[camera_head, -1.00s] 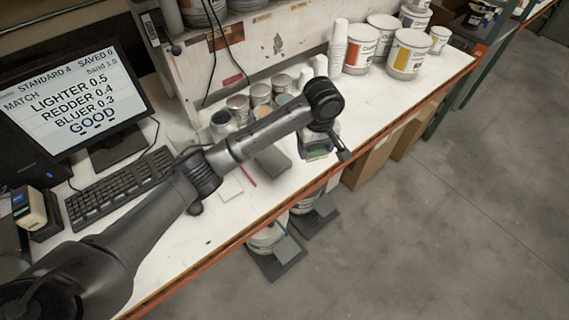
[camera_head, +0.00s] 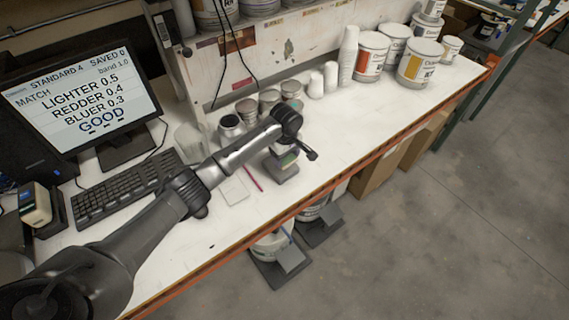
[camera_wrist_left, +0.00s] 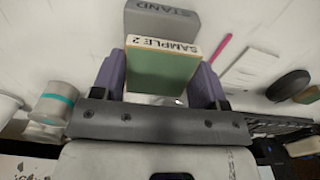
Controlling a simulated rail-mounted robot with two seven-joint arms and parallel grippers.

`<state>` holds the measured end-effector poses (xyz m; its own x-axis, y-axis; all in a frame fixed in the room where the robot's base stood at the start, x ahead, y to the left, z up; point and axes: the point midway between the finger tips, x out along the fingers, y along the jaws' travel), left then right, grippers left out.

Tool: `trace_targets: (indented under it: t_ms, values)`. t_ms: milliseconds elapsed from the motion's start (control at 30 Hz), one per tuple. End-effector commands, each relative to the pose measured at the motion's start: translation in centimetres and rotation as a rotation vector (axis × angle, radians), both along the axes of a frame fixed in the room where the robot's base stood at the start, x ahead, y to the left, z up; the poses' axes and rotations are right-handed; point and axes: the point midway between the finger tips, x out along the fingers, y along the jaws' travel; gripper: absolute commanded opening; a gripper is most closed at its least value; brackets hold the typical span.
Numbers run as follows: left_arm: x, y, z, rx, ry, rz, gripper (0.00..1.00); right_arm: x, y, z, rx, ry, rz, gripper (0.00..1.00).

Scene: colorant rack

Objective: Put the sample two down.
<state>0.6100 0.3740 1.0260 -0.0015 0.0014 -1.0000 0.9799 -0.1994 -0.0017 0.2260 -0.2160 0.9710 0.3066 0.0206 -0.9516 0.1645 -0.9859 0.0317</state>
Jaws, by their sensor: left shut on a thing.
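My left gripper (camera_head: 284,154) is shut on sample two, a block with a green face and a pale top edge marked "SAMPLE 2" (camera_wrist_left: 163,72). In the left wrist view the block sits between the two purple fingers. The grey stand (camera_wrist_left: 178,20), marked "STAND", shows just beyond the block there. In the head view the stand (camera_head: 281,173) shows at the gripper, on the white bench. I cannot tell whether the block touches the stand. My right gripper is not in view.
A pink pen (camera_head: 253,178) and a white card (camera_head: 234,191) lie left of the stand. Small cans (camera_head: 247,110) and white cups (camera_head: 316,84) line the back. A keyboard (camera_head: 125,187) and monitor (camera_head: 80,90) are at left.

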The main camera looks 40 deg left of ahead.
Motion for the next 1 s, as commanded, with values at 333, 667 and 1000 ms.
trace_targets:
  t_ms: [333, 667, 1000]
  values:
    - [0.0, 0.5, -1.7, -0.001, 0.002, -0.001, 0.44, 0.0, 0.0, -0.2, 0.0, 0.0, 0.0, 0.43]
    - [0.0, 0.5, -4.4, 0.0, -0.001, -0.001, 0.44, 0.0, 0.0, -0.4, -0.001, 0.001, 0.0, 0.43]
    - [0.0, 0.5, -4.7, -0.001, 0.0, -0.001, 0.68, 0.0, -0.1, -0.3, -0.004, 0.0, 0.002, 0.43]
